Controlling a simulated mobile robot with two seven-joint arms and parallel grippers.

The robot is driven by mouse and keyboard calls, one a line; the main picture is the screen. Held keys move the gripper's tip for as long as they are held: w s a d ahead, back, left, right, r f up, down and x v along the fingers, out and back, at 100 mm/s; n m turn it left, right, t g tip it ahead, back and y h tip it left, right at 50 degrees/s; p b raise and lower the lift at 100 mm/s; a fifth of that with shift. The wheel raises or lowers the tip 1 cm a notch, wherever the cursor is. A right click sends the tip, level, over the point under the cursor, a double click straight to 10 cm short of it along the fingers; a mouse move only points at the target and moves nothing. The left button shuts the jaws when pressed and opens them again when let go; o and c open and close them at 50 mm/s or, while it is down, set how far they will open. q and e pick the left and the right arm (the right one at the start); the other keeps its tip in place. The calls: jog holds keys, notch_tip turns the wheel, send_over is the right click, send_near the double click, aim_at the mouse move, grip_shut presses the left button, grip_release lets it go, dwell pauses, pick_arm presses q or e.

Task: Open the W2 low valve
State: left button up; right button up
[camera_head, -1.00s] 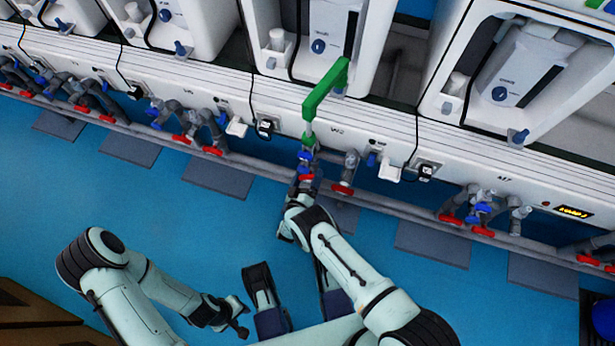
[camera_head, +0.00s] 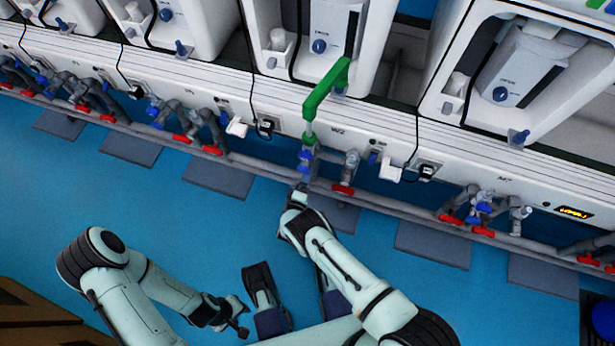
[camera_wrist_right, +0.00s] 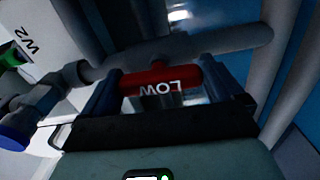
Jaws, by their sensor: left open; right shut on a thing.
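The red valve handle (camera_wrist_right: 152,84) marked LOW sits on a grey pipe in the right wrist view. My right gripper (camera_wrist_right: 162,90) has one finger at each end of this handle and is shut on it. In the head view the right gripper (camera_head: 297,196) is at the pipes below the W2 label (camera_head: 337,129) and hides the handle. A blue valve handle (camera_head: 305,156) and a green lever (camera_head: 325,90) are above it. My left gripper (camera_head: 239,316) is open and empty, low over the floor, away from the pipes.
Another red handle (camera_head: 343,190) is close on the right of my right gripper. A long grey pipe (camera_head: 395,208) runs along the white bench front.

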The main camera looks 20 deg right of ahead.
jog(key=shift+w+d+r+n, duration=0.1)
jog(key=shift+w+d+n, duration=0.05)
jog(key=shift+n, duration=0.25)
jog(key=o, duration=0.7)
